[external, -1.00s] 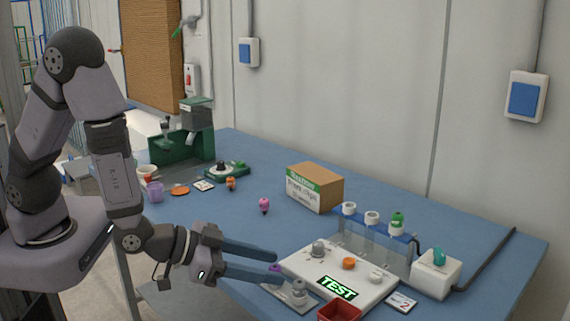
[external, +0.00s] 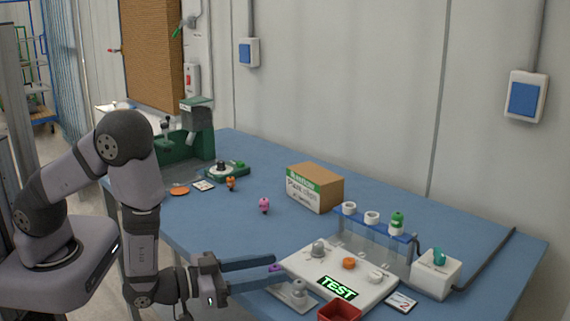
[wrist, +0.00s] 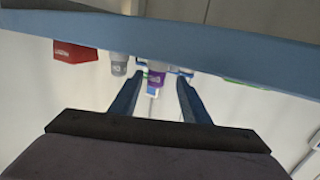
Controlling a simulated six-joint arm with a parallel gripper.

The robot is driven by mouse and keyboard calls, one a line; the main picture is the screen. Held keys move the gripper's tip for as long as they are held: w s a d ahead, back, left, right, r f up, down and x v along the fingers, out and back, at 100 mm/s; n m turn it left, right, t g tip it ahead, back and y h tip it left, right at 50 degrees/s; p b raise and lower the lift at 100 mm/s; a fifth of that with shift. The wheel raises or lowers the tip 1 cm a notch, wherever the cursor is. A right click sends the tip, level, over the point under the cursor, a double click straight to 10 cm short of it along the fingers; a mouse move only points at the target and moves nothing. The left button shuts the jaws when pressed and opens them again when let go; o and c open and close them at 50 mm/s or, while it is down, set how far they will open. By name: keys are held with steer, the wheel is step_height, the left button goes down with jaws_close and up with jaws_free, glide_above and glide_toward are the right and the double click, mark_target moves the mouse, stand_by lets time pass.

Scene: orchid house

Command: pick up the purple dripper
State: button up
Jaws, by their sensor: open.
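The purple dripper (external: 277,268) shows in the external view at the front edge of the blue table, beside the metal plate, partly hidden by my fingers. In the wrist view the purple dripper (wrist: 157,78) appears in line with the gap between my fingertips. My gripper (external: 272,267) is open and reaches in low from the left, with a fingertip on either side of the dripper in the picture. In the wrist view my gripper (wrist: 161,78) shows both blue fingers apart. I cannot tell whether either finger touches the dripper.
A grey weight-like piece (external: 299,289) stands close by on the metal plate, and a red tray (external: 340,312) lies to its right. A white test board (external: 330,265) sits just behind. A pink dripper (external: 264,204) and cardboard box (external: 330,188) stand farther back. Table middle is clear.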

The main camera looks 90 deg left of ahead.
mark_target(292, 265)
steer(key=shift+d+r+p+x, duration=0.15)
steer(key=shift+p+x, duration=0.3)
steer(key=shift+x, duration=0.65)
steer(key=shift+d+r+p+x, duration=0.1)
steer(key=shift+p+x, duration=0.35)
steer(key=shift+x, duration=1.4)
steer(key=shift+d+f, duration=0.1)
steer(key=shift+f, duration=0.05)
jaws_close()
